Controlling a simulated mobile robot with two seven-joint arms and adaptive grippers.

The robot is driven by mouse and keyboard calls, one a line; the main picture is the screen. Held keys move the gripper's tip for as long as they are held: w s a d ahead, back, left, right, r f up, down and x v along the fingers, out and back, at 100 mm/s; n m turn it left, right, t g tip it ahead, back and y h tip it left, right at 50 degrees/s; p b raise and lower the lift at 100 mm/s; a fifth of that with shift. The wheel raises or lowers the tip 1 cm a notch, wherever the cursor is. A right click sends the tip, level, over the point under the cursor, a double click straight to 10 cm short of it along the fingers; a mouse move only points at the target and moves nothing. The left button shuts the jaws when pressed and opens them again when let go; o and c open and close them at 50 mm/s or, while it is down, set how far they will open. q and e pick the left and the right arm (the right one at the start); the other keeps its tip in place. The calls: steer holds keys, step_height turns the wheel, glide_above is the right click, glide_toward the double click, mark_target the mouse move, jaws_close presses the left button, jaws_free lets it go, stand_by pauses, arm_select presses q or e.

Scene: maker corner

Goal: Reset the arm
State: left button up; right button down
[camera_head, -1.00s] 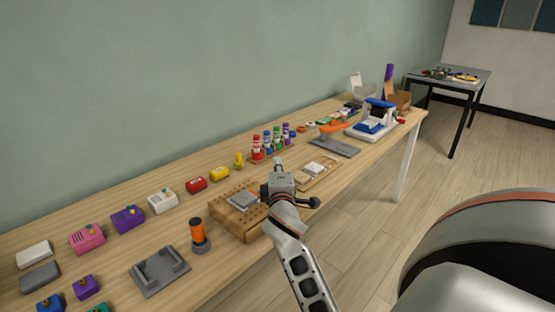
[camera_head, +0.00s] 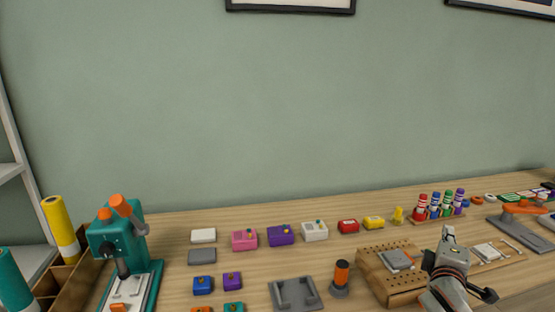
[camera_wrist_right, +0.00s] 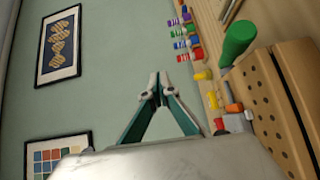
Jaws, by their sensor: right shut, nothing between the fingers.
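My right gripper (camera_head: 449,236) shows at the lower right of the head view, in front of the wooden block with holes (camera_head: 384,291). In the right wrist view its two fingers (camera_wrist_right: 159,84) meet at the tips, with nothing between them. The gripper points up toward the wall, above the bench. My left gripper is not in view.
The bench holds a teal press (camera_head: 122,250), coloured boxes such as a pink one (camera_head: 244,240), a grey fixture (camera_head: 295,293), an orange-topped cylinder (camera_head: 341,277) and marker bottles (camera_head: 436,205). A green-handled tool (camera_wrist_right: 238,42) shows near the block in the wrist view.

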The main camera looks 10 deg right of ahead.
steer(key=s+a+f+m+g+y, duration=0.1)
steer(key=s+a+f+g+y, duration=0.15)
steer(key=s+f, duration=0.55)
steer(key=s+a+f+g+y, duration=0.1)
steer(key=s+a+f, duration=0.4)
steer(key=f, duration=0.4)
steer(key=s+a+f+m+g+y, duration=0.1)
steer(key=s+a+f+g+y, duration=0.15)
steer(key=s+f, duration=0.45)
steer(key=s+a+f+m+g+y, duration=0.15)
steer(key=s+a, duration=0.25)
steer(key=s, duration=0.7)
arm_select(q)
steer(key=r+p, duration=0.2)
steer(key=p, duration=0.1)
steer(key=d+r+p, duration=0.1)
steer(key=p, duration=0.1)
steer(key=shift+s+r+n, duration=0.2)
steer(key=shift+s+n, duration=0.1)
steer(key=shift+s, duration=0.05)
arm_select(e)
steer(key=w+a+f+m+t+y, duration=0.1)
steer(key=w+a+f+t+y, duration=0.1)
steer(key=a, duration=0.6)
steer(key=w+a+f+m+t+y, duration=0.1)
steer(key=w+a+f+t+y, duration=0.1)
steer(key=a+f+y, duration=0.2)
steer(key=a, duration=0.3)
steer(key=shift+a, duration=0.35)
